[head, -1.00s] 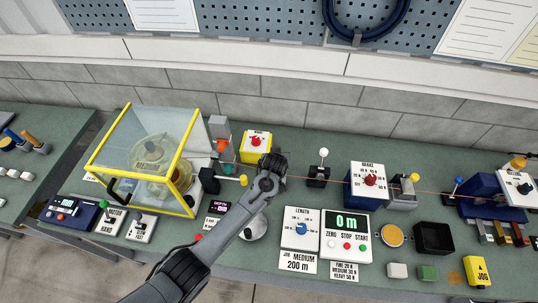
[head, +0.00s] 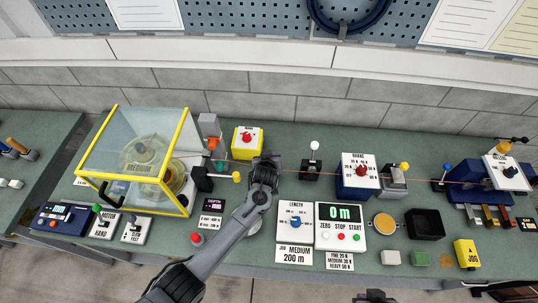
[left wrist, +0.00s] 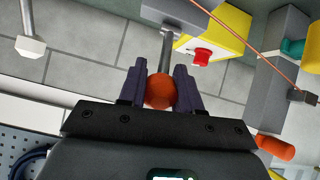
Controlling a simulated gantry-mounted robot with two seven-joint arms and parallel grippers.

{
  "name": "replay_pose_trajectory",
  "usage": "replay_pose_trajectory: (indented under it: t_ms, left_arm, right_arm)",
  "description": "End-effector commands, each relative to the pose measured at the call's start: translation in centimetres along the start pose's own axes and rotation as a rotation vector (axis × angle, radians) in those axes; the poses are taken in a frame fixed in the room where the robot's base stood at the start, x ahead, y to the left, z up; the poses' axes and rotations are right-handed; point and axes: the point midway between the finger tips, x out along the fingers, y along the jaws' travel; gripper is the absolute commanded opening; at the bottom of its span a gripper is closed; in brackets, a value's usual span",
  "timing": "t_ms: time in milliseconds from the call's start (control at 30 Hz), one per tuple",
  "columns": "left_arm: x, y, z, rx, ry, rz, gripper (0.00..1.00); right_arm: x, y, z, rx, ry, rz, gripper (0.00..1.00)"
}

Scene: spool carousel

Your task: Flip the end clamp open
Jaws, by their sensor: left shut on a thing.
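My left gripper (head: 265,160) is in the middle of the bench, just right of the yellow box with the red button (head: 247,142). In the left wrist view my gripper (left wrist: 160,85) is shut on an orange-red ball knob (left wrist: 160,92), with one dark finger on each side. A grey metal stem (left wrist: 166,50) runs from the knob. I take this knob and stem for the end clamp's lever. The clamp's body is not clear, and in the head view my gripper hides the knob.
A clear guard with yellow edges (head: 184,150) covers a spool at left. A white-knobbed lever (head: 314,146) and the blue brake box (head: 358,178) stand to the right. A thin orange line crosses the bench. The length panel (head: 295,222) lies in front, to the right of my forearm.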

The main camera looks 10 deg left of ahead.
Motion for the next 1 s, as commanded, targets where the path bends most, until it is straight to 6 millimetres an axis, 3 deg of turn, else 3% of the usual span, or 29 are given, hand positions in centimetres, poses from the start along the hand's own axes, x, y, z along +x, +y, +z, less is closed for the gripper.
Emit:
replay_pose_trajectory:
  t_ms: [67, 100, 233, 667, 1000]
  left_arm:
    - [-0.1, 0.1, 0.2, 0.001, -0.006, 0.0, 0.0]
    - [-0.1, 0.1, 0.3, 0.001, -0.007, 0.0, 0.38]
    - [0.0, 0.1, 0.2, 0.001, -0.005, 0.0, 0.58]
    - [-0.4, 0.0, 0.1, 0.001, -0.003, 0.0, 0.59]
    - [-4.1, 0.1, 0.1, 0.0, -0.001, 0.002, 0.59]
  right_arm:
    - [0.0, 0.0, 0.0, 0.0, 0.0, 0.0, 0.0]
    - [0.0, 0.0, 0.0, 0.0, 0.0, 0.0, 0.0]
    - [0.0, 0.0, 0.1, 0.0, -0.001, 0.0, 0.0]
    - [0.0, 0.0, 0.1, 0.0, -0.002, 0.0, 0.0]
    - [-0.2, 0.0, -0.1, 0.0, 0.0, 0.0, 0.0]
